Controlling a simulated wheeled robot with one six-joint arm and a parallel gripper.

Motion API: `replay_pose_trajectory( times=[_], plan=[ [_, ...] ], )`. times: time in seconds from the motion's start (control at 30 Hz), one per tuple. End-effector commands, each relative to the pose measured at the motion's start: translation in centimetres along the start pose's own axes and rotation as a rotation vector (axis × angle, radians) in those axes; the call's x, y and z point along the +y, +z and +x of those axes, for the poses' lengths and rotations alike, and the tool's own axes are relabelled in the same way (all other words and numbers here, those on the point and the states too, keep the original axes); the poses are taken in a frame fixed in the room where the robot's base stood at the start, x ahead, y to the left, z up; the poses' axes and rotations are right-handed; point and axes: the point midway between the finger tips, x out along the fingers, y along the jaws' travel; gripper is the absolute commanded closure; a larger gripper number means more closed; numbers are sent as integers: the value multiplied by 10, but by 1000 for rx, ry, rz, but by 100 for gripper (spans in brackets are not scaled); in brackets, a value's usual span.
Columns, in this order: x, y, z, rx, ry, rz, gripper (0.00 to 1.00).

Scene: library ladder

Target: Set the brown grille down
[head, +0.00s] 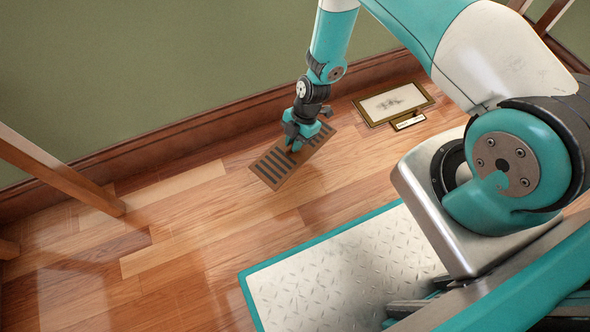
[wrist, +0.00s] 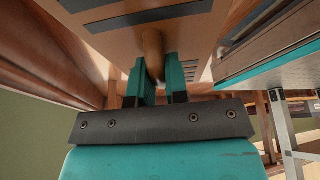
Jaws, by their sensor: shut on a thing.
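The brown grille (head: 277,165) is a flat rectangular plate with dark slots, seen in the head view near the floor by the wall. In the wrist view the grille (wrist: 115,50) fills the upper middle, with a rounded brown handle (wrist: 153,50) on its face. My gripper (head: 293,146) is shut on that handle, one teal finger on each side, as the wrist view shows (wrist: 158,75). The gripper covers the grille's middle in the head view. I cannot tell whether the grille touches the floor.
A framed picture (head: 393,102) with a small plaque (head: 408,121) lies by the baseboard (head: 200,131), right of the grille. A wooden post (head: 60,170) stands at the left. The wood floor (head: 190,235) left and in front of the grille is clear.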

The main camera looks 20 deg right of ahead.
Motion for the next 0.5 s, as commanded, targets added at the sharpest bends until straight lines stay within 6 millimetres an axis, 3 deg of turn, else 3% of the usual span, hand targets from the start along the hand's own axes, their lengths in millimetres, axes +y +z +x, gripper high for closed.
replay_pose_trajectory(
  times=[0.03, 0.2, 0.33, 0.5],
  plan=[
    [-1, 9, 22, 1, -1, 1, 100],
    [-1, 28, 66, 0, 0, 3, 100],
    [-1, 38, 91, 0, 1, 4, 100],
    [0, 44, 103, 0, 2, 4, 100]
  ],
)
